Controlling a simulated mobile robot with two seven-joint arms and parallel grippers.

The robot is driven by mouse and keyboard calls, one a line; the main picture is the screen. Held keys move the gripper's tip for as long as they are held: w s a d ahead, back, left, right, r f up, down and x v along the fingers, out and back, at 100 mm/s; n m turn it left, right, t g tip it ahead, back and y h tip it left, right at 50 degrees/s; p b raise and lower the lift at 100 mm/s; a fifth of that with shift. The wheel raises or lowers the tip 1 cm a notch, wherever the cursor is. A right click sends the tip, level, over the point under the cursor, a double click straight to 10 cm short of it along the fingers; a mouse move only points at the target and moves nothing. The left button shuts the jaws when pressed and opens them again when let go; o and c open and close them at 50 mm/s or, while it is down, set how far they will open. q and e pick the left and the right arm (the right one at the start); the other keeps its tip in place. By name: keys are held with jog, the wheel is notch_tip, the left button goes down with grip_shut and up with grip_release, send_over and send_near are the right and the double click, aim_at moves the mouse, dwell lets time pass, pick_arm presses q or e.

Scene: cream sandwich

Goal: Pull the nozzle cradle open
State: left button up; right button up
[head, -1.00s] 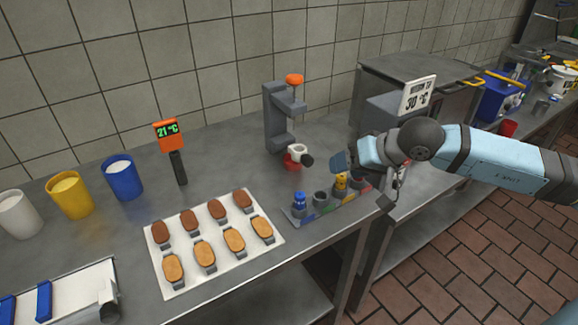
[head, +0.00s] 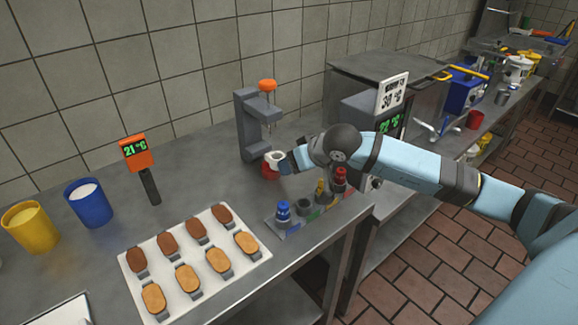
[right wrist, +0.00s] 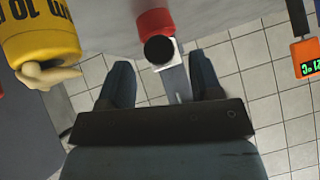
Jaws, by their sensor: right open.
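The grey press stand (head: 248,125) with an orange knob stands on the counter near the wall. At its base is the nozzle cradle (head: 275,156), a white ring over a red part. In the right wrist view the cradle's red body (right wrist: 155,20) and black round handle end (right wrist: 159,49) show at top middle. My right gripper (head: 287,166) is at the cradle's right side in the head view and hides its handle. In the right wrist view my right gripper (right wrist: 163,75) is open, its fingers apart on either side below the handle end. My left gripper is not in view.
A rack (head: 287,229) holding blue, yellow and red nozzles stands just in front, under my right arm. A white tray (head: 246,270) of biscuits lies front left.

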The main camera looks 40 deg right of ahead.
jog(key=shift+x, duration=1.45)
jog(key=shift+c, duration=0.4)
grip_shut()
jog(key=shift+s+f+b, duration=0.1)
jog(key=shift+s+b, duration=0.1)
jog(key=shift+b, duration=0.15)
jog(key=shift+s+d+b, duration=0.15)
jog(key=shift+s+b, duration=0.45)
jog(key=shift+s, duration=0.55)
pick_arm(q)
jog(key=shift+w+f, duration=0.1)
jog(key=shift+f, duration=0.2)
pick_arm(e)
jog(key=shift+o, duration=0.4)
grip_release()
